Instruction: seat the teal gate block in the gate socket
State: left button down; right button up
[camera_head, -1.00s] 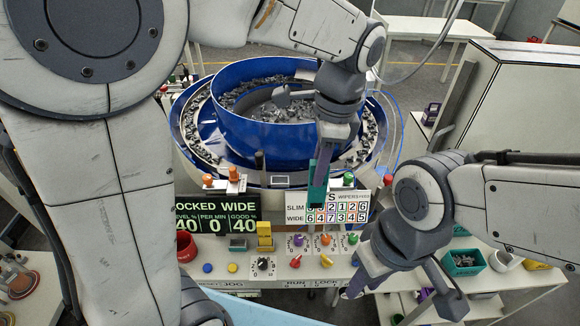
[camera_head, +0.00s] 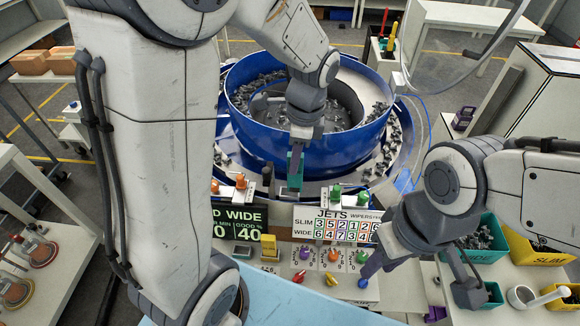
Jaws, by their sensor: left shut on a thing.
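My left gripper (camera_head: 298,150) points down at the near side of the blue bowl, shut on the teal gate block (camera_head: 295,178). The block hangs upright in front of the bowl wall, just above and behind the JETS sign. I cannot tell whether its lower end touches anything. The gate socket is not clearly visible; the area below the block is small and partly hidden. My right gripper (camera_head: 420,278) is open and empty, its fingers spread over the right part of the front panel.
The blue bowl (camera_head: 258,135) holds many grey parts. Fixtures with orange caps (camera_head: 240,181) and green caps (camera_head: 336,191) flank the block. The JETS sign (camera_head: 334,224) and coloured knobs (camera_head: 333,256) are in front. Green bins (camera_head: 484,238) and yellow bins (camera_head: 535,248) stand right.

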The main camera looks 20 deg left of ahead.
pick_arm(q)
jog(key=shift+a+f+p, duration=0.2)
jog(key=shift+f, duration=0.6)
jog(key=shift+a+f+p, duration=0.15)
jog(key=shift+a+f, duration=0.1)
jog(key=shift+f, duration=0.55)
jog(key=shift+a+f+p, duration=0.2)
jog(key=shift+f, duration=0.6)
jog(key=shift+f, duration=0.15)
jog(key=c, duration=0.8)
grip_release()
jog(key=shift+o, duration=0.2)
